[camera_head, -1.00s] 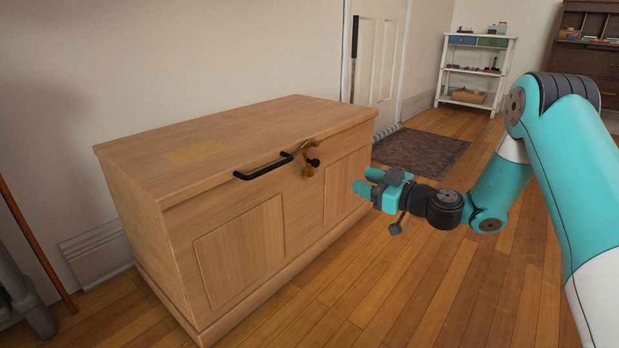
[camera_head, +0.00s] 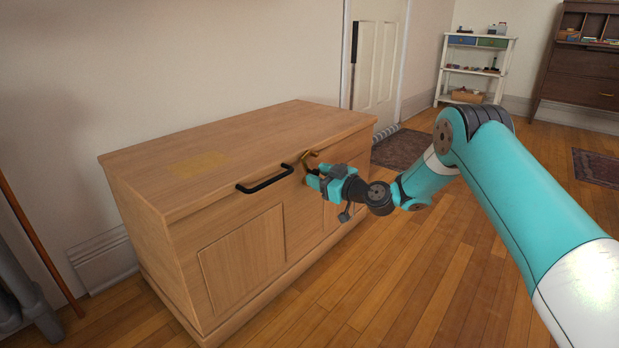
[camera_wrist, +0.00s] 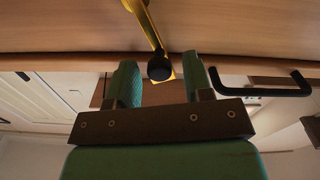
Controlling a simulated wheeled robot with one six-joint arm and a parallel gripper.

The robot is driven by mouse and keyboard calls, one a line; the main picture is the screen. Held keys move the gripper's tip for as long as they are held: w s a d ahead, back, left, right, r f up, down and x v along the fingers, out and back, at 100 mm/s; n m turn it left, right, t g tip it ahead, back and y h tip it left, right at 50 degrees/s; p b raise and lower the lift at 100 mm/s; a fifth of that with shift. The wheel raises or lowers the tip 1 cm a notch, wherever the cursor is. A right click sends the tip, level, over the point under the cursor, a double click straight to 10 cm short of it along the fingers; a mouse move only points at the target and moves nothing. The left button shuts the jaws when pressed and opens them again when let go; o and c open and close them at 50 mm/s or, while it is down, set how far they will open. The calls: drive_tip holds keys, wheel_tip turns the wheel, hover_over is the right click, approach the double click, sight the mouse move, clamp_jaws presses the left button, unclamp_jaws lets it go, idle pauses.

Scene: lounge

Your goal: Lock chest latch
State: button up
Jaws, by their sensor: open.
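The wooden chest (camera_head: 243,262) stands against the wall with its lid (camera_head: 240,135) down. A black bar handle (camera_head: 265,183) is on its front edge, and it also shows in the wrist view (camera_wrist: 262,92). The brass latch (camera_head: 309,157) is right of the handle, partly hidden by my gripper. In the wrist view the brass latch arm (camera_wrist: 145,22) ends in a black knob (camera_wrist: 159,69). My gripper (camera_head: 311,177) is at the latch, and its open green fingers (camera_wrist: 160,80) stand either side of the knob's line. I cannot tell whether they touch the knob.
A white shelf (camera_head: 474,68) and a dark wooden cabinet (camera_head: 580,80) stand at the back. Dark rugs (camera_head: 400,148) lie on the wooden floor. A thin brown pole (camera_head: 40,245) leans at the far left. Floor in front of the chest is clear.

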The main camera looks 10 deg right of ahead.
sight(312, 170)
drive_tip(key=shift+b+x, duration=0.4)
drive_tip(key=shift+x, duration=1.3)
clamp_jaws()
drive_tip(key=shift+w+d+r+m+p, duration=0.1)
drive_tip(key=shift+d+r+m+p, duration=0.1)
drive_tip(key=shift+d+m+p, duration=0.35)
drive_tip(key=shift+a, duration=0.4)
unclamp_jaws()
drive_tip(key=shift+d, duration=0.1)
